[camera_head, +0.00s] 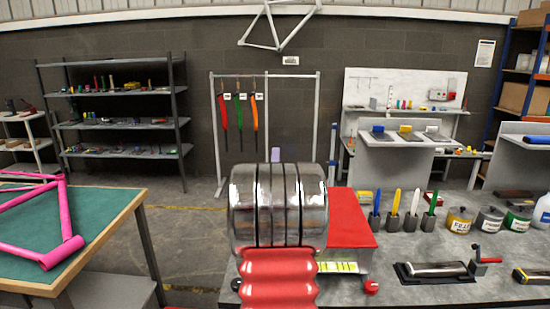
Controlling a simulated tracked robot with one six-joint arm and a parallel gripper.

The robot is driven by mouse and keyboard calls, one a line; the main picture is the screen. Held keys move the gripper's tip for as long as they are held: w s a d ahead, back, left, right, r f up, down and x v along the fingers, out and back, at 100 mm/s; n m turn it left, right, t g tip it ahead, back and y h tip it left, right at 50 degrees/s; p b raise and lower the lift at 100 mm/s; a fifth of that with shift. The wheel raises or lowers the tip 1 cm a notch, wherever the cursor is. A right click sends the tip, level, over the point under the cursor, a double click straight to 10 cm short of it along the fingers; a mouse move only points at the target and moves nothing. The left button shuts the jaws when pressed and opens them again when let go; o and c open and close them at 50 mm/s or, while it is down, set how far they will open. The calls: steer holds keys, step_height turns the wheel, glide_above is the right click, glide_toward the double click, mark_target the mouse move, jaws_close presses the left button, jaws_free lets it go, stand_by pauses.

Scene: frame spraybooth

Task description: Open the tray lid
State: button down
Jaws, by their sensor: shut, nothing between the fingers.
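A red box-like thing (350,218) with a flat, sloping red top stands on the grey bench, just right of my arm. It looks like the lidded tray, and its top appears closed. A pale front strip with yellow-green marks (341,267) and a red knob (371,287) show at its near end. My arm, with a shiny ringed cylinder and red ribbed part, covers its left side. My gripper cannot be made out behind the arm; a small purple-grey piece above the cylinder is too unclear to name.
On the bench (405,295), a black holder with a silver cylinder (435,270), upright coloured tools (395,203) and labelled jars (459,219) stand to the right. A green-topped table (100,215) with a pink frame (62,215) is left. Floor between is open.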

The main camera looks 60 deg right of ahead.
steer(key=shift+w+d+r, duration=0.15)
steer(key=shift+d+r, duration=0.2)
stand_by(0.4)
stand_by(1.2)
steer(key=v, duration=1.4)
